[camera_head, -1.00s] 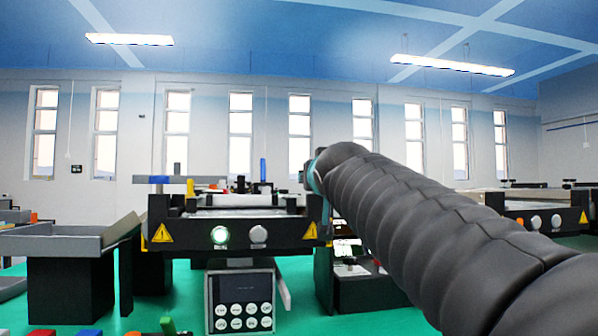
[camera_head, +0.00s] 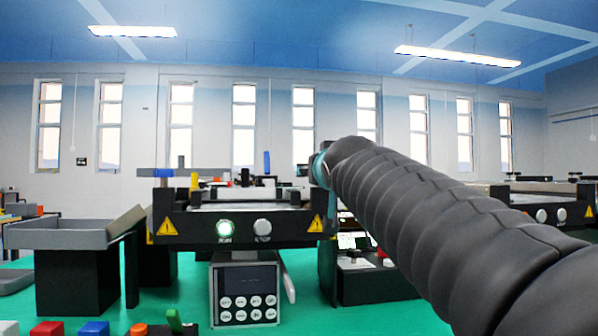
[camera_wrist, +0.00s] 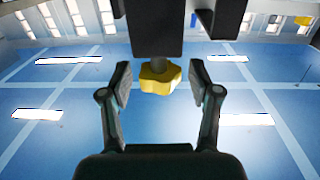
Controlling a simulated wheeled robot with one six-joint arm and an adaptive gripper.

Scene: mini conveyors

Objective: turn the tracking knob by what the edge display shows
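A yellow lobed knob (camera_wrist: 158,77) sits at the end of a dark block (camera_wrist: 155,25) in the wrist view. My gripper (camera_wrist: 160,85) is open, with one finger on each side of the knob and a gap on both sides. In the head view my arm reaches to the right end of a mini conveyor (camera_head: 190,226), and my fingers and the knob are hidden there. A control box below the conveyor has a dark screen (camera_head: 248,279) above several round buttons; I cannot read any figure on it. I cannot tell which screen is the edge display.
A grey tray (camera_head: 70,236) stands at left. Coloured blocks, including a blue one (camera_head: 94,328), lie at the near left. Another conveyor (camera_head: 545,200) is at right.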

